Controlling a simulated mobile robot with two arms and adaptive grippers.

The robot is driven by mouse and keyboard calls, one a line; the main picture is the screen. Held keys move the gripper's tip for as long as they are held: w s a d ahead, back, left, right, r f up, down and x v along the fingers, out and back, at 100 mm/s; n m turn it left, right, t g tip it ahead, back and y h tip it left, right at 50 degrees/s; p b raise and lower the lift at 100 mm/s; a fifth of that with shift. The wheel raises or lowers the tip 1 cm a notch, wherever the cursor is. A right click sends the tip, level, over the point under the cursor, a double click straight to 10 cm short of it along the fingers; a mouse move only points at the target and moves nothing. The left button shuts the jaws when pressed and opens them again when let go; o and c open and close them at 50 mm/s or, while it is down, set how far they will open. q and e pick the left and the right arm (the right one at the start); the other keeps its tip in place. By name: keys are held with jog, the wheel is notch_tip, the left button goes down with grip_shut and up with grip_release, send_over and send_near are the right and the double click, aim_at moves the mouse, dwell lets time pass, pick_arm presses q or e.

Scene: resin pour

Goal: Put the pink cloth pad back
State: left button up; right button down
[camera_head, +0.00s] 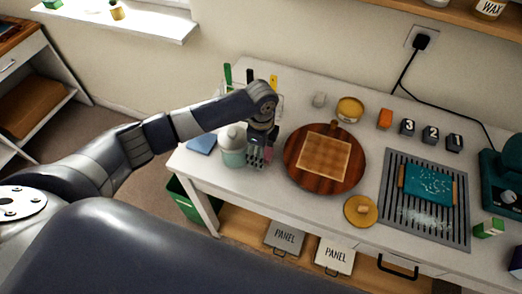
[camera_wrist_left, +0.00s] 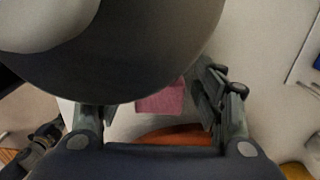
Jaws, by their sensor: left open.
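The pink cloth pad (camera_head: 267,153) is mostly hidden behind my left gripper (camera_head: 258,158) in the head view. It lies on the white table between the pale green lidded jar and the round wooden board. In the left wrist view the pink pad (camera_wrist_left: 163,100) shows between the fingers of the open left gripper (camera_wrist_left: 150,115). The fingers point down at the table. I cannot tell whether they touch the pad.
The jar (camera_head: 232,155) stands close left of the gripper, with a blue pad (camera_head: 201,143) farther left. The round board (camera_head: 297,174) bears a square checked panel. A slatted rack (camera_head: 394,213) holds a teal panel. A tool holder (camera_head: 277,107) stands behind.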

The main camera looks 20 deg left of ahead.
pick_arm(q)
notch_tip(320, 180, up, 12)
jog(key=b, duration=0.2)
jog(key=shift+r, duration=0.2)
dwell(0.5)
